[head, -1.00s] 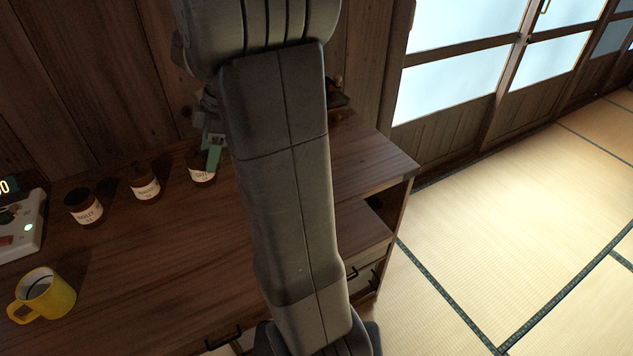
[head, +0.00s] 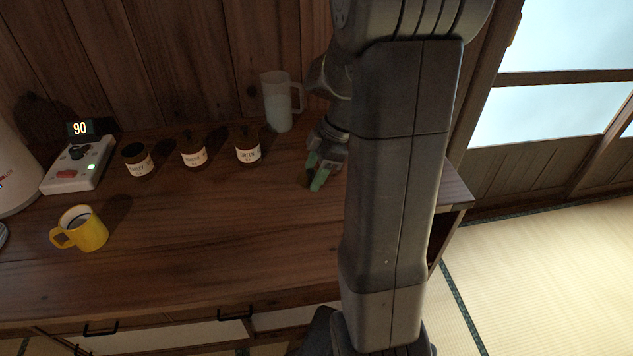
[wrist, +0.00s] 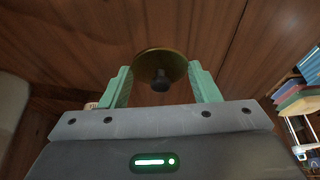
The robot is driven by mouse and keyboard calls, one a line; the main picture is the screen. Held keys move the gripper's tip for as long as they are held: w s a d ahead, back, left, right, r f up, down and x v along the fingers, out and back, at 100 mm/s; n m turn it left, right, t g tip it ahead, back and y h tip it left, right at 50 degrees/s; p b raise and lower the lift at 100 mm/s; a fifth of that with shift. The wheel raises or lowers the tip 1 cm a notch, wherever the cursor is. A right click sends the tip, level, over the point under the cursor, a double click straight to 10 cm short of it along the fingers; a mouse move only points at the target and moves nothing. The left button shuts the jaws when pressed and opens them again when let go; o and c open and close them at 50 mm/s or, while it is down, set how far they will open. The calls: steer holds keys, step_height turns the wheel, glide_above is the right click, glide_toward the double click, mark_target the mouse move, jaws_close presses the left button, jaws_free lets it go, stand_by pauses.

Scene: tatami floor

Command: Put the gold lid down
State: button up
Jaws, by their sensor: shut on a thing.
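My gripper (head: 318,172) is low over the wooden counter (head: 215,235), to the right of the jars, with its green fingers pointing down. In the wrist view my gripper (wrist: 162,84) is shut on the gold lid (wrist: 176,59), a round disc with a dark knob, between the two green fingers. The lid cannot be made out clearly in the head view. I cannot tell whether it touches the counter.
A pale pitcher (head: 277,105) stands behind. A yellow mug (head: 88,232) and a device reading 90 (head: 78,165) are at left. The front middle counter is clear.

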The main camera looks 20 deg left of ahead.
steer(key=shift+f, duration=1.85)
steer(key=shift+f, duration=0.1)
steer(key=shift+f+b, duration=0.15)
steer(key=shift+b, duration=0.25)
steer(key=o, duration=1)
steer(key=shift+c, duration=0.2)
steer(key=shift+r, duration=0.2)
steer(key=shift+r+p, duration=0.15)
steer(key=shift+p, duration=0.25)
steer(key=v, duration=1.2)
steer(key=shift+p, duration=0.35)
